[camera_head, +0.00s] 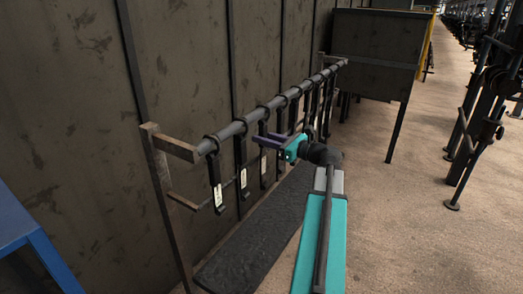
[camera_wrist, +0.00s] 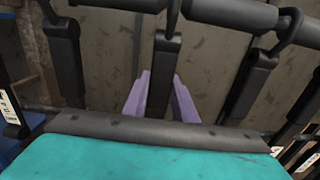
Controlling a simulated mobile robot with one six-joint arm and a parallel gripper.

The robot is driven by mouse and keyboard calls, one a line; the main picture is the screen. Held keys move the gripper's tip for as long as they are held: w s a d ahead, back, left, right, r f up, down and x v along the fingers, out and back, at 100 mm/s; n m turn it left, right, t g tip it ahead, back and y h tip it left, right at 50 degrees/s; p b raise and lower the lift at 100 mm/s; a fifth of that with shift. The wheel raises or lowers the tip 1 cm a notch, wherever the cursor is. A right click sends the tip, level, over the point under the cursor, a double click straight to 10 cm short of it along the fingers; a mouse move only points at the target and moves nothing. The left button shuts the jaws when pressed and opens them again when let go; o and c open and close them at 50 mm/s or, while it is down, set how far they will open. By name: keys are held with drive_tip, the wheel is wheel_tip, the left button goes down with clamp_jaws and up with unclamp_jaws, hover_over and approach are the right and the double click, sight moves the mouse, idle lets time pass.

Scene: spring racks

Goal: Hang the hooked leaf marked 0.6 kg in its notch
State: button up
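Several dark hooked leaves hang in a row from a dark round bar (camera_head: 240,124). The nearest leaf (camera_head: 217,188) and the two beyond it carry white labels too small to read, so I cannot tell which is marked 0.6 kg. My gripper (camera_head: 266,140), with purple fingers and a teal body, reaches to the row from the right. In the wrist view its two fingers (camera_wrist: 160,97) stand either side of a dark leaf (camera_wrist: 163,62), whose hook goes up to the bar. I cannot tell whether they touch it. My gripper body hides the leaf's lower part.
A brown post (camera_head: 165,200) holds the bar's near end. Neighbouring leaves (camera_wrist: 66,60) (camera_wrist: 249,82) hang close on both sides. A black mat (camera_head: 240,245) lies below, against a dark panel wall (camera_head: 70,110). A blue frame (camera_head: 30,235) stands at left.

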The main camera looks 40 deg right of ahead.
sight(266, 130)
clamp_jaws()
drive_tip(key=shift+r, duration=0.1)
drive_tip(key=shift+r, duration=0.1)
drive_tip(key=shift+w+r+p, duration=0.1)
drive_tip(key=shift+r+p, duration=1.1)
drive_tip(key=shift+r, duration=0.15)
drive_tip(key=shift+s+r+p, duration=0.25)
drive_tip(key=shift+p, duration=0.15)
drive_tip(key=shift+s+f, duration=0.1)
